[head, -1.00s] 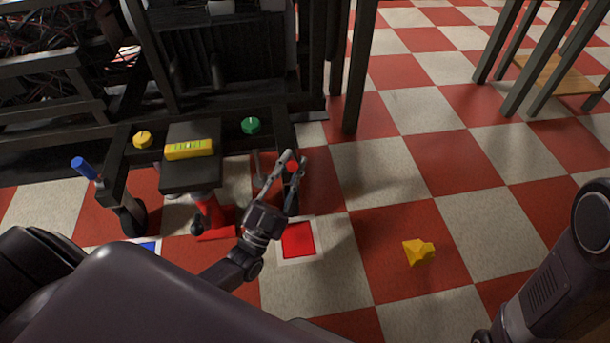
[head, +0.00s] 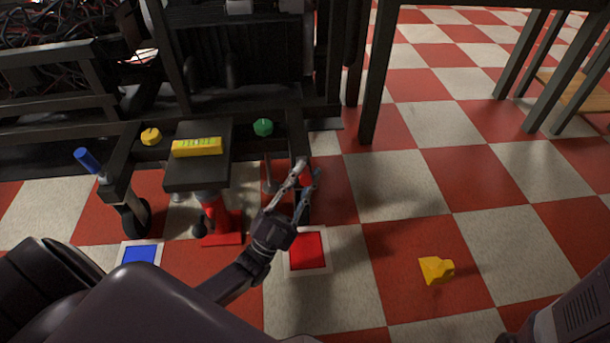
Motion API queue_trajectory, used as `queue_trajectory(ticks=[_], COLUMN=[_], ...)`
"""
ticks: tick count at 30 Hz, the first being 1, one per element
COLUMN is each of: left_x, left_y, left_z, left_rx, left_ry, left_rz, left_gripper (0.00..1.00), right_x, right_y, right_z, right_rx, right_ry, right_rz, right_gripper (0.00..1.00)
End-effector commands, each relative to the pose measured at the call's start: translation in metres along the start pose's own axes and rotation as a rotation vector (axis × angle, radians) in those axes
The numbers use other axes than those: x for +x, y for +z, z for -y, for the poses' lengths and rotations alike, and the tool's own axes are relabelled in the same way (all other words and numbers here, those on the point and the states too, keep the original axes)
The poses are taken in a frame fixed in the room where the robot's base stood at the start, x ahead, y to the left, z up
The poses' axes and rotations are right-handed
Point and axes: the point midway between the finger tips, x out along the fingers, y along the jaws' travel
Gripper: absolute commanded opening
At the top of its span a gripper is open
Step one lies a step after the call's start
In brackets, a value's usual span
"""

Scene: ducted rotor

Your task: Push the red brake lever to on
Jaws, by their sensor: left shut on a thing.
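The red brake lever (head: 306,179) shows as a small patch of red at the right front end of the dark cart frame, mostly hidden by my left gripper. My left gripper (head: 309,168) reaches up from below, with its fingers on either side of the red part, and is shut on it. The lever's exact tilt cannot be told. A blue-ended lever (head: 87,159) sticks up at the cart's left end. My right gripper is out of view; only part of my right arm shows at lower right.
The cart (head: 118,173) carries a yellow level (head: 197,147), a yellow knob (head: 150,137) and a green knob (head: 263,127). A red jack (head: 222,238) stands below. Red (head: 307,251) and blue (head: 139,255) floor squares lie in front. A yellow block (head: 435,270) lies on open floor at right.

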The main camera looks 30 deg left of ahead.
Motion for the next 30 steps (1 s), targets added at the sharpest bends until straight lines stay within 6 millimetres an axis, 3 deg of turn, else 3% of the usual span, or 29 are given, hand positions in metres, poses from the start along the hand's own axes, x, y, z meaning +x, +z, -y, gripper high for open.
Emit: queue_trajectory(ticks=[3, 4, 9, 19, 30], left_x=[-0.003, -0.003, -0.002, -0.007, -0.064], left_y=[0.0, 0.0, 0.0, 0.001, 0.001], left_z=[-0.002, -0.002, -0.002, -0.001, -0.002], left_rx=[0.002, 0.003, 0.002, 0.001, 0.001], left_ry=[0.007, 0.007, 0.005, 0.003, 0.005], left_rz=[0.003, 0.003, 0.003, 0.004, 0.006], left_gripper=[0.0, 0.21, 0.37, 0.37, 0.37], right_x=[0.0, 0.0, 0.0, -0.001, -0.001], right_y=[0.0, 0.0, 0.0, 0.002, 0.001], right_z=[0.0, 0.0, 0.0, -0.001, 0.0], right_rx=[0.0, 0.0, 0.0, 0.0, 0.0], right_ry=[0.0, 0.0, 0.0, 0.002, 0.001], right_rz=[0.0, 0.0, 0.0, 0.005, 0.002], right_gripper=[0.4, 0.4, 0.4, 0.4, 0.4])
